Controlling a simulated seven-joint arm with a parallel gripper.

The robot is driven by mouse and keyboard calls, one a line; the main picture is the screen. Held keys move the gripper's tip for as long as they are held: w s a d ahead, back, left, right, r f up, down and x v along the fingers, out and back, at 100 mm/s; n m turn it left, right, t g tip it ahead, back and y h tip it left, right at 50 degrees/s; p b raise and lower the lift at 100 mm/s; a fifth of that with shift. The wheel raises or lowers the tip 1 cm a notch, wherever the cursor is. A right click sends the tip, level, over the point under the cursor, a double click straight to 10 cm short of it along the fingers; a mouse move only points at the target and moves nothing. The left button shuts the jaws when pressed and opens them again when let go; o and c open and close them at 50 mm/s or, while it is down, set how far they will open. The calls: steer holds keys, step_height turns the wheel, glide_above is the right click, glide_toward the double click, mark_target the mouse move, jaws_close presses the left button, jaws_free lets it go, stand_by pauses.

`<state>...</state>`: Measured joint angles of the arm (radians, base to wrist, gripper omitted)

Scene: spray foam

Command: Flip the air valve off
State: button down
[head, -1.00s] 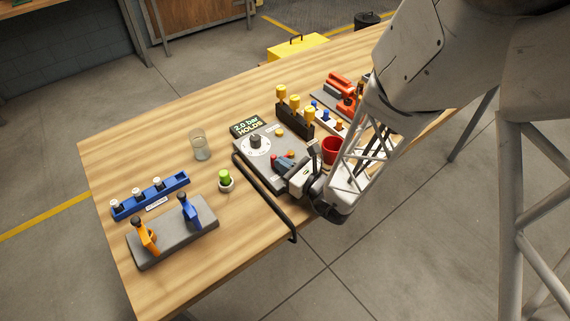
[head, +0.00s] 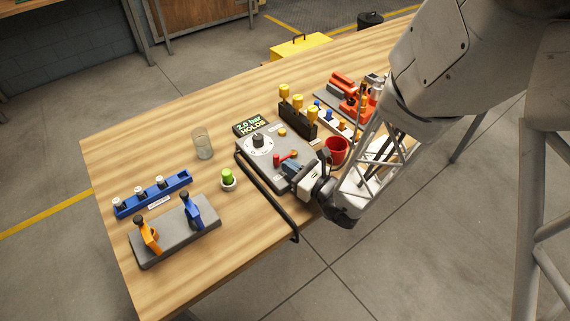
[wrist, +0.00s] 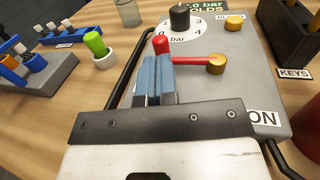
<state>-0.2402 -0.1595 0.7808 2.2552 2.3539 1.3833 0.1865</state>
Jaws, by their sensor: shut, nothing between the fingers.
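The air valve is a red lever (head: 285,157) on the grey control panel (wrist: 240,85). Its brass pivot (wrist: 216,63) is on the right. Its red tip (wrist: 160,44) shows left of the pivot, just beyond my fingertips. An ON label (wrist: 263,118) is partly visible at the panel's near right.
The black dial (head: 258,140) and the display (head: 250,127) reading 2.0 bar HOLDS are beyond the lever. A black hose (head: 265,195) runs along the panel's left. A red cup (head: 336,151) and a key rack (head: 297,118) stand right.

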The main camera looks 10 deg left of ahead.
steer(key=shift+f+v, duration=0.2)
steer(key=shift+v, duration=2.85)
steer(key=shift+w, duration=0.1)
steer(key=shift+s+a+r+n, duration=0.1)
steer(key=shift+s+r+n, duration=0.1)
steer(key=shift+r+n, duration=0.15)
steer(key=s+d+r+n+g+h, duration=0.1)
steer(key=s+r+n+g+h, duration=0.2)
steer(key=s+r+n+g, duration=0.85)
steer(key=s+d+r+n+t+h, duration=0.1)
steer(key=d+r+n+h, duration=0.2)
steer(key=d, duration=0.3)
steer(key=s+d+r+n+t+h, duration=0.1)
steer(key=d+r+n+t+h, duration=0.1)
steer(key=d+r+n+h, duration=0.2)
steer(key=s+d+r+n+t+h, duration=0.1)
steer(key=d+r+n+h, duration=0.2)
steer(key=d, duration=0.6)
steer(key=shift+r+n+h, duration=0.35)
steer(key=shift+n+h, duration=0.65)
steer(key=shift+h, duration=0.2)
